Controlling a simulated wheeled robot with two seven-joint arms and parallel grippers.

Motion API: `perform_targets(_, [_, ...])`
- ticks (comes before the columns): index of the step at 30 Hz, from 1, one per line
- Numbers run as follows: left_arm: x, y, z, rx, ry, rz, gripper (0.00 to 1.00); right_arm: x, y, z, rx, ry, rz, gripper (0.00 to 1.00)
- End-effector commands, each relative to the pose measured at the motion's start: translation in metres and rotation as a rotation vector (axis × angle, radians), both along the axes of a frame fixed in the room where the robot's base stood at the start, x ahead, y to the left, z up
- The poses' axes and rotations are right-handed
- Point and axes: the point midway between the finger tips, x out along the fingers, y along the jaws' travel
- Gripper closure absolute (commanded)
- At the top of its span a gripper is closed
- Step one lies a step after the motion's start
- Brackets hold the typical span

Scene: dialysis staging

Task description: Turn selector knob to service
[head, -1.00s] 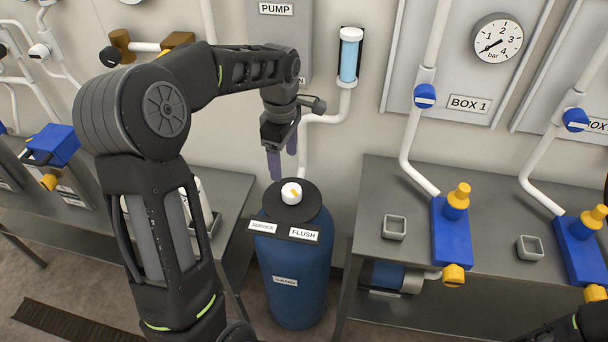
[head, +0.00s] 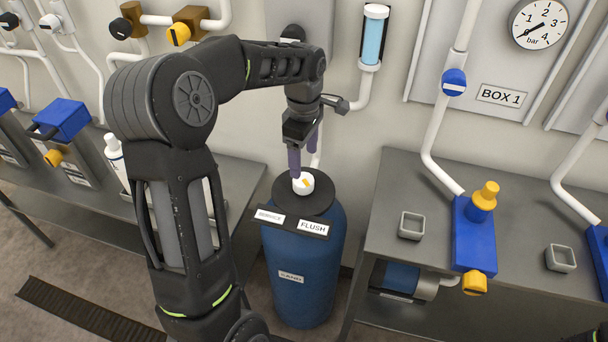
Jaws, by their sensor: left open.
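The selector knob (head: 303,184) is a small white knob with a yellow pointer mark, on the dark top of the blue sand tank (head: 303,262). Its yellow mark lies toward the front right, on the FLUSH side. Two labels on the tank's front bar read SERVICE (head: 269,216) and FLUSH (head: 312,226). My left gripper (head: 304,158) is open and points down just above and behind the knob. One purple finger reaches close to the knob's left rear; I cannot tell if it touches. The other finger is higher, behind. My right gripper is not in view.
A grey table (head: 392,262) stands to the right with a blue and yellow fitting (head: 473,232) and a small grey square cup (head: 411,225). A grey bench with a blue valve (head: 62,119) is at the left. A white pipe runs up the wall behind the tank.

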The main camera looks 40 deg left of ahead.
Motion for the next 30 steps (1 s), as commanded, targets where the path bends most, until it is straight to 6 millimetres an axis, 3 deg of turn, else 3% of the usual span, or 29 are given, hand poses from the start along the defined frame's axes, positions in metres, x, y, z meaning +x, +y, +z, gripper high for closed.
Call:
perform_targets(15, [-0.001,0.0,-0.068,-0.001,0.003,0.0,0.28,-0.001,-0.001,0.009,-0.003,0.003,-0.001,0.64])
perform_targets(25, [0.0,0.0,-0.071,0.0,0.0,0.0,0.29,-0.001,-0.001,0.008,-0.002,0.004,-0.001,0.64])
perform_targets(30, [0.0,0.0,-0.071,0.0,0.0,0.0,0.43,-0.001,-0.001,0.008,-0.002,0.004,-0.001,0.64])
